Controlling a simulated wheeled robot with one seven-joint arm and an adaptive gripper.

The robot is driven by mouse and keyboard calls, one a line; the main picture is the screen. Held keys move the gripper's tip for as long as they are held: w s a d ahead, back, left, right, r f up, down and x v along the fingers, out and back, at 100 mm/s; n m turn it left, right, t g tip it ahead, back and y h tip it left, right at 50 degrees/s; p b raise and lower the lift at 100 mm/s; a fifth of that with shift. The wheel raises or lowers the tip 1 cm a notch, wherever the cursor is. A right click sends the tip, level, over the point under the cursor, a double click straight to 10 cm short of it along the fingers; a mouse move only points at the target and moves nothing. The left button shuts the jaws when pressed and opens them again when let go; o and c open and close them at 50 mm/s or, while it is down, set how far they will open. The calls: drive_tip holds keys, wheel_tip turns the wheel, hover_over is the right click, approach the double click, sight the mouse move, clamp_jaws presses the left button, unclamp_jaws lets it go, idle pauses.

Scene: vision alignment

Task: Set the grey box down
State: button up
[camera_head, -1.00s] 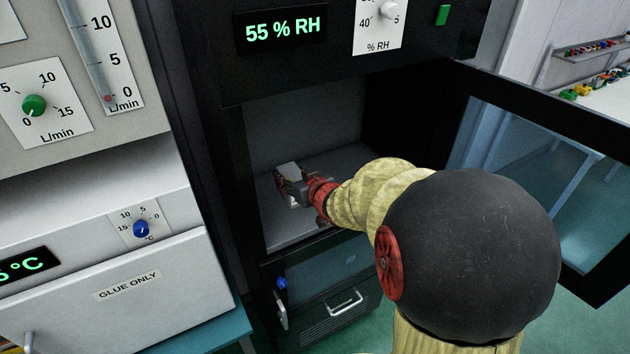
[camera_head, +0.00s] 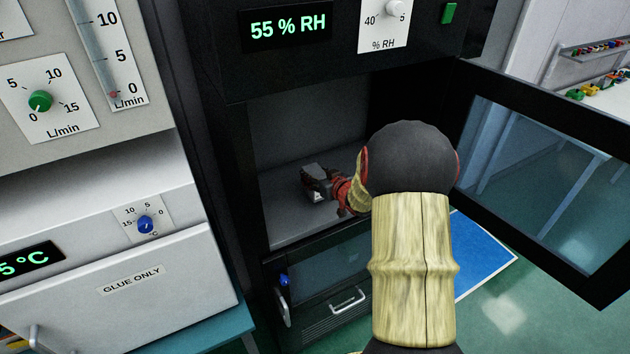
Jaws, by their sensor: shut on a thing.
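My gripper (camera_head: 314,190) is inside the open dark cabinet, low over its grey floor (camera_head: 283,226). It is shut on the grey box (camera_head: 314,169), a small light-grey block whose top shows past the fingers. My own wrist and fingers hide much of the box. I cannot tell whether the underside of the box touches the cabinet floor.
The cabinet's glass door (camera_head: 545,180) stands open on the right. A humidity display (camera_head: 287,27) is above the opening. A white "GLUE ONLY" unit (camera_head: 130,285) is at left. A blue mat (camera_head: 487,262) lies on the green floor. The cabinet floor left of my gripper is clear.

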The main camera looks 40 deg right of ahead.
drive_tip(key=shift+f, duration=1.05)
drive_tip(key=shift+f, duration=0.2)
drive_tip(key=o, duration=1.3)
drive_tip(key=shift+c, duration=0.2)
drive_tip(key=shift+r, duration=0.1)
